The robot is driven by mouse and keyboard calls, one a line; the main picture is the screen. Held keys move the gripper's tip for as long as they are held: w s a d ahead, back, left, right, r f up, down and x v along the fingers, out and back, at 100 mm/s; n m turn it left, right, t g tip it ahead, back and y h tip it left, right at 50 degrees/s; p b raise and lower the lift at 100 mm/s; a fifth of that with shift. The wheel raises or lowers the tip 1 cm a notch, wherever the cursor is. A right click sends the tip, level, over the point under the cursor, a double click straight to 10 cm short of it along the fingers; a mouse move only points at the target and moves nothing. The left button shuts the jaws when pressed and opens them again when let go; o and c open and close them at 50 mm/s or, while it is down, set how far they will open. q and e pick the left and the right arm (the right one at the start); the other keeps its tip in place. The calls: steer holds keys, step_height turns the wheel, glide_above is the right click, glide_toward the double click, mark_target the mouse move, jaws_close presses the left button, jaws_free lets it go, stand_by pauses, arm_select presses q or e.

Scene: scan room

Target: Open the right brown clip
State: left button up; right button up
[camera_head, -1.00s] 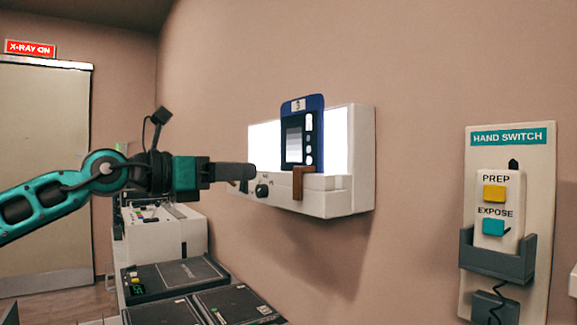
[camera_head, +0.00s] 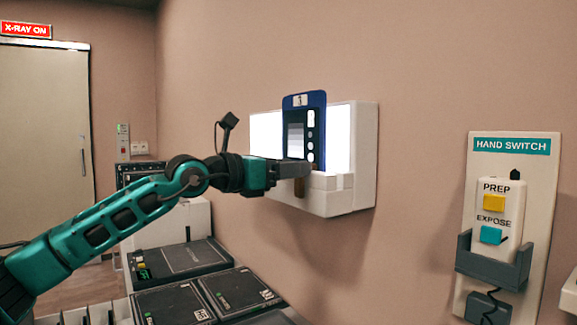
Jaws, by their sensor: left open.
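A brown clip (camera_head: 299,188) sits at the front ledge of the white wall-mounted light box (camera_head: 365,150), below a blue-framed card (camera_head: 321,105). My left gripper (camera_head: 311,170) is open, and its dark fingers reach across the upper part of the clip. Only the clip's lower part shows clearly below the fingers. I cannot tell whether the fingers touch it. No second brown clip can be made out; the left part of the ledge is behind my gripper. My right gripper is not in view.
A hand switch panel (camera_head: 537,215) with yellow and blue buttons hangs on the wall at the right. Dark flat cassettes (camera_head: 180,261) lie below at the lower left. A door (camera_head: 40,150) under a red X-RAY ON sign (camera_head: 26,30) is at the far left.

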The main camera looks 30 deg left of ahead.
arm_select(q)
steer(key=c, duration=0.6)
jaws_close()
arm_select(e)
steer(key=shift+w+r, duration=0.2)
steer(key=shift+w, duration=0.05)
arm_select(q)
steer(key=shift+f, duration=0.1)
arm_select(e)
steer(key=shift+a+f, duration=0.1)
